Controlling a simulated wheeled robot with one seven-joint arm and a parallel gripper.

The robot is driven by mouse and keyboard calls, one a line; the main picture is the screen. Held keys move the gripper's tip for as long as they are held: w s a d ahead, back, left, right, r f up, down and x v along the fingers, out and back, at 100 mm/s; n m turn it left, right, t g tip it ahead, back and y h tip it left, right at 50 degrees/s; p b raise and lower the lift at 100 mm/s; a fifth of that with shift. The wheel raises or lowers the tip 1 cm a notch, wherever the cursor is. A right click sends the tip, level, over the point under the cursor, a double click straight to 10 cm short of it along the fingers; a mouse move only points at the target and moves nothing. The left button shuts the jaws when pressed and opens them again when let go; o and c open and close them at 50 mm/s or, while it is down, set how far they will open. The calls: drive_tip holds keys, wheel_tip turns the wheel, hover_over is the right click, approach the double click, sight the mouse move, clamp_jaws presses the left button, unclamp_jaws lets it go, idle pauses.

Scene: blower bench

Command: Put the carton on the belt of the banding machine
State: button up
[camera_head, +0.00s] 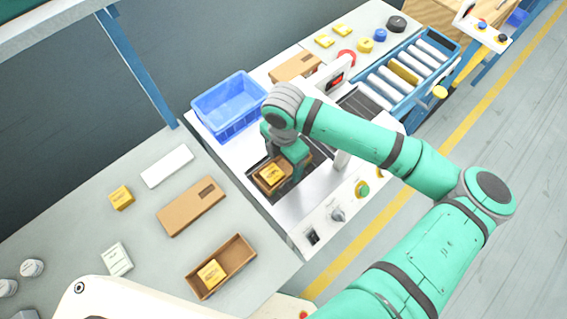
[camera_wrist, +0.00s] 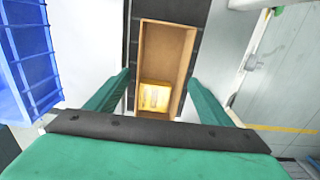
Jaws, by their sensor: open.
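An open brown carton (camera_head: 259,182) with a yellow box (camera_head: 271,174) inside lies on the dark belt (camera_head: 262,163) of the white banding machine (camera_head: 310,205). In the wrist view the carton (camera_wrist: 184,70) lies lengthwise along the dark belt (camera_wrist: 208,60), with the yellow box (camera_wrist: 154,97) at its near end. My gripper (camera_head: 289,158) is over the carton; in the wrist view my gripper (camera_wrist: 160,78) is open, one green finger on each side of the carton, with gaps showing. My gripper hides part of the carton in the head view.
A blue bin (camera_head: 228,105) stands on the machine's back left side, close to my gripper. Another open carton (camera_head: 238,256) and a flat brown carton (camera_head: 191,206) lie on the left table. A roller conveyor (camera_head: 405,72) is at the upper right.

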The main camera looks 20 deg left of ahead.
sight(284, 170)
wheel_tip(284, 170, up, 10)
drive_tip(key=shift+r, duration=0.25)
idle(0.6)
